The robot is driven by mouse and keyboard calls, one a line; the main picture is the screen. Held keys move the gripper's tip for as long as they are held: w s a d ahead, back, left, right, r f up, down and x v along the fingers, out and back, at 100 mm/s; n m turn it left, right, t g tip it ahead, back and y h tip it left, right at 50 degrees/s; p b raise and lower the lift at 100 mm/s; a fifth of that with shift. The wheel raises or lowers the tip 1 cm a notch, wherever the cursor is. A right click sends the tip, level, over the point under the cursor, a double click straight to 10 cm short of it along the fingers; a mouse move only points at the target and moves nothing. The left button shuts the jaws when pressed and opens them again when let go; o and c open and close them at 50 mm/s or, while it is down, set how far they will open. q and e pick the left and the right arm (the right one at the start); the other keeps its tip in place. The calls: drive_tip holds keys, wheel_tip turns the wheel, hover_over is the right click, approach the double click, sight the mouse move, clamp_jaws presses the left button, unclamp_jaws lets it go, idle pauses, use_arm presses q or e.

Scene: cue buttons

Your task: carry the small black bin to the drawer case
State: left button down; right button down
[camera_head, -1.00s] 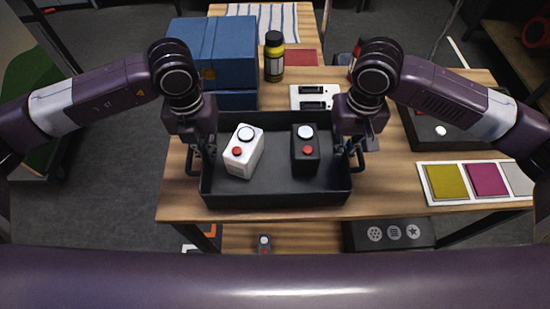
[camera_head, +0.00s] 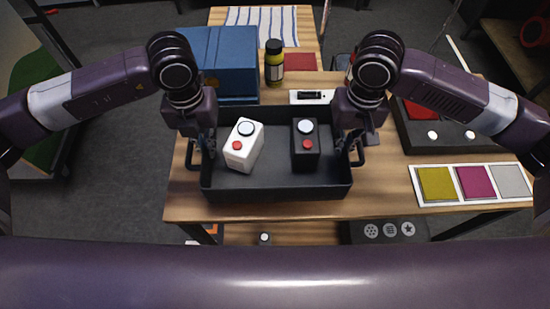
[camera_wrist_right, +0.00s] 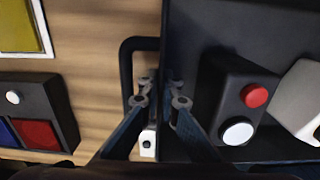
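The small black bin (camera_head: 278,190) is level between my two grippers, with a loop handle at each end. Inside it stand a white button box (camera_head: 245,147) and a black button box (camera_head: 305,160), each with a white and a red button. My left gripper (camera_head: 207,147) is at the bin's left end wall, its fingertips hard to make out. My right gripper (camera_head: 347,150) is at the right end; in the wrist view its fingers (camera_wrist_right: 160,92) close around the wall by the handle (camera_wrist_right: 128,70). I cannot tell for certain which thing is the drawer case; a blue case (camera_head: 222,55) stands behind left.
A bottle (camera_head: 274,68) and a white device (camera_head: 310,96) stand behind the bin. A black button panel (camera_head: 440,142) and a strip of coloured cards (camera_head: 473,183) lie right. A black case with icons (camera_head: 385,230) is below the table's front edge (camera_head: 290,215).

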use_arm(q)
drive_tip(key=shift+r, duration=0.15)
use_arm(e)
drive_tip(key=shift+r, duration=0.2)
idle(0.3)
